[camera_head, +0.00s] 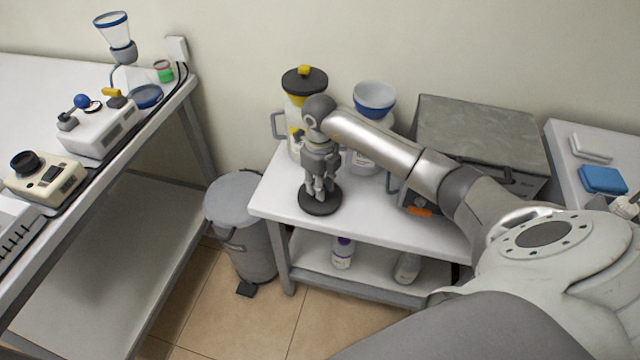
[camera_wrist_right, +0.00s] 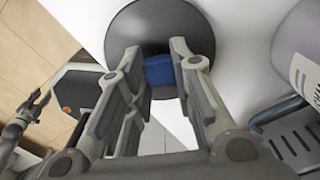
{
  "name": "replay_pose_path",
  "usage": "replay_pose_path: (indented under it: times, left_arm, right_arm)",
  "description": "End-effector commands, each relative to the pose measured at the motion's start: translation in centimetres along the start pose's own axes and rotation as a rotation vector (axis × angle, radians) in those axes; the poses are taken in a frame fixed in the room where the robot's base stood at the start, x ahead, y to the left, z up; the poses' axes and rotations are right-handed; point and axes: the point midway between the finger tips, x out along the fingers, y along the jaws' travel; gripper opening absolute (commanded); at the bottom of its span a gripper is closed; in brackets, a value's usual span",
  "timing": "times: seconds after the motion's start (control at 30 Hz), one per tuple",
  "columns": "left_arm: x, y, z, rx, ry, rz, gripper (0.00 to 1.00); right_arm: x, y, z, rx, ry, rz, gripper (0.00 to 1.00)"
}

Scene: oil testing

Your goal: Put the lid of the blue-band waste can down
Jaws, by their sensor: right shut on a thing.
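My right gripper (camera_head: 321,188) points down over the white table and is shut on the blue knob (camera_wrist_right: 160,70) of the dark round lid (camera_head: 320,203). The lid lies level at the table's front left; whether it touches the top I cannot tell. In the wrist view the lid (camera_wrist_right: 150,22) fills the space beyond the fingers. The blue-band can (camera_head: 365,160) stands behind my right forearm, which hides part of it. A blue-rimmed funnel (camera_head: 374,97) shows at its top, without a lid. My left gripper (camera_wrist_right: 32,112) shows small at the wrist view's left edge, its fingers apart.
A yellow-topped can (camera_head: 304,83) with a black lid stands behind the gripper. A grey box-like device (camera_head: 478,135) stands on the right. A grey bin (camera_head: 240,225) is on the floor to the left. Bottles (camera_head: 342,254) stand on the lower shelf.

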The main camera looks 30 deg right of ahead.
Motion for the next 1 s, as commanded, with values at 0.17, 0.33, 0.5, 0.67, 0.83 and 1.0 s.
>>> replay_pose_path:
  times: [0.17,0.33,0.5,0.67,0.83,1.0]
  left_arm:
    - [-0.23,-0.01,-0.06,0.000,0.001,0.000,0.40]
    - [-0.10,-0.01,-0.08,0.000,0.001,0.000,0.40]
    - [0.03,0.00,-0.11,0.000,0.002,0.000,0.40]
    - [0.03,-0.01,-0.15,0.000,0.003,0.000,0.40]
    - [0.03,-0.01,-0.17,0.000,0.003,0.000,0.40]
    - [-0.43,-0.02,-0.22,0.000,0.004,0.000,0.40]
  right_arm:
    - [0.76,-0.05,0.09,0.000,-0.003,-0.001,0.00]
    - [0.87,-0.05,0.08,0.000,-0.003,-0.001,0.00]
    - [1.06,-0.05,0.07,0.000,-0.003,-0.002,0.31]
    - [1.06,-0.04,0.07,0.000,-0.003,-0.001,0.44]
    - [1.05,-0.03,0.07,0.000,-0.003,-0.001,0.44]
    - [0.50,-0.01,0.08,0.000,-0.004,-0.001,0.44]
